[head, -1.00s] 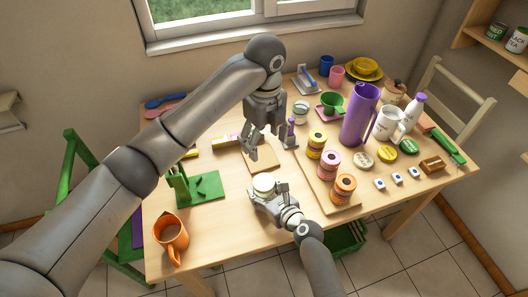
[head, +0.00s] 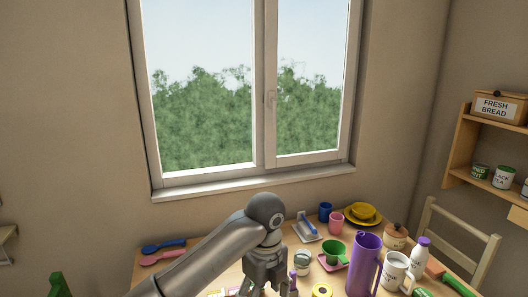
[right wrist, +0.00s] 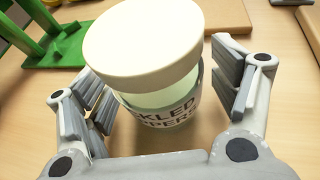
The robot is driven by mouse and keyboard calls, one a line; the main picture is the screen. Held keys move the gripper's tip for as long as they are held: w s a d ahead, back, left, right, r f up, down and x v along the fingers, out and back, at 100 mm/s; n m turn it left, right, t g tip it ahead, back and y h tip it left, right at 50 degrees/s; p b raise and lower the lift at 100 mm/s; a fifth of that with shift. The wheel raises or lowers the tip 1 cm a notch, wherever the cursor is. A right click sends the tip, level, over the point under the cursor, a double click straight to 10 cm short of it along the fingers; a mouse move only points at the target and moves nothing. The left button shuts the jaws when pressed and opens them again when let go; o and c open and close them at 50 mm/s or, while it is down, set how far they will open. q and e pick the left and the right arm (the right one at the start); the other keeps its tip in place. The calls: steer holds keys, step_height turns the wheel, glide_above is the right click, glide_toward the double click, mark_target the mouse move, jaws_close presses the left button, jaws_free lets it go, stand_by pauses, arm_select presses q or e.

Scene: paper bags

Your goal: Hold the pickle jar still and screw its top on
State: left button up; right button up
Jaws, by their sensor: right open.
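In the right wrist view, the pickle jar (right wrist: 165,118) stands on the table with a dark-lettered label, partly readable as "PICKLED PEPPERS". A wide cream top (right wrist: 143,45) sits over its mouth. Pale glass shows below it, and I cannot tell if the thread is engaged. My right gripper (right wrist: 155,85) is open, with one finger pad on each side of the jar.
In the head view a purple jug (head: 364,266), a white mug (head: 396,271) and a green cup (head: 334,250) stand right of my left gripper. A small jar (head: 302,262) is close beside it. A green rack (right wrist: 60,30) and a wooden board (right wrist: 228,15) lie beyond the pickle jar.

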steer(key=v, duration=1.2)
